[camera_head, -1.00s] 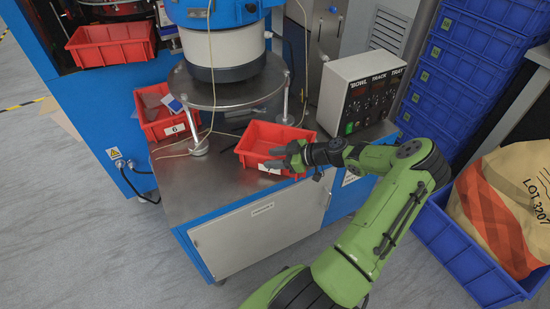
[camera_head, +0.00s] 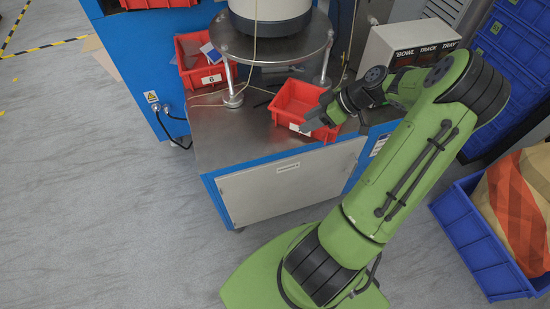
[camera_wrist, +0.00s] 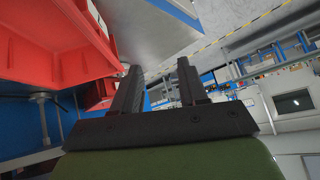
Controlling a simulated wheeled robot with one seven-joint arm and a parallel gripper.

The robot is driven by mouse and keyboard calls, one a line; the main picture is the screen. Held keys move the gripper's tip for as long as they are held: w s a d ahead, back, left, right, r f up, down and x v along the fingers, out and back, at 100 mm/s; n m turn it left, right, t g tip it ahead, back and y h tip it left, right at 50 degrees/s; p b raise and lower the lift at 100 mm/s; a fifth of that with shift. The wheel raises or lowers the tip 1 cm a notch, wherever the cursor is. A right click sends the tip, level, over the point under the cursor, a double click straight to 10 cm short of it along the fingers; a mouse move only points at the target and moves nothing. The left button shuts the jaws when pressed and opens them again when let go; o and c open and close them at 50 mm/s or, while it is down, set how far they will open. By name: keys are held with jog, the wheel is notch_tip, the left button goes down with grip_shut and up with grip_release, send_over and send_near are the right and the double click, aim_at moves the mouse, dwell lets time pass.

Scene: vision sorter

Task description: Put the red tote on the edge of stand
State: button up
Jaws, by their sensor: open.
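A red tote (camera_head: 290,92) sits upright on the metal top of the stand (camera_head: 225,145), near its front edge. My gripper (camera_head: 311,121) is at the tote's front side in the head view and covers part of its front wall. In the wrist view my gripper (camera_wrist: 158,82) is open, with nothing between its two dark fingers. A large red tote wall (camera_wrist: 45,40) fills the upper left there, beside the fingers. I cannot tell whether a finger touches it.
A control box (camera_head: 400,38) is behind my arm. A blue crate with a sack (camera_head: 465,235) stands on the floor at right. Floor at left is clear.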

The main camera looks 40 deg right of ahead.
jog(key=s+a+r+m+g+h, duration=0.1)
jog(key=s+a+r+g+h, duration=0.15)
jog(key=a+r, duration=0.5)
jog(key=s+a+r+m+g+h, duration=0.1)
jog(key=a+r+m+h, duration=0.2)
jog(key=a, duration=0.7)
jog(key=s+a+r+m+t, duration=0.2)
jog(key=s+a+r, duration=0.4)
jog(key=s, duration=0.5)
jog(key=shift+a+m+t+h, duration=0.15)
jog(key=shift+m+t+h, duration=0.25)
jog(key=shift+t, duration=0.25)
notch_tip(320, 180, up, 8)
jog(key=p, duration=0.8)
jog(key=shift+r, duration=0.15)
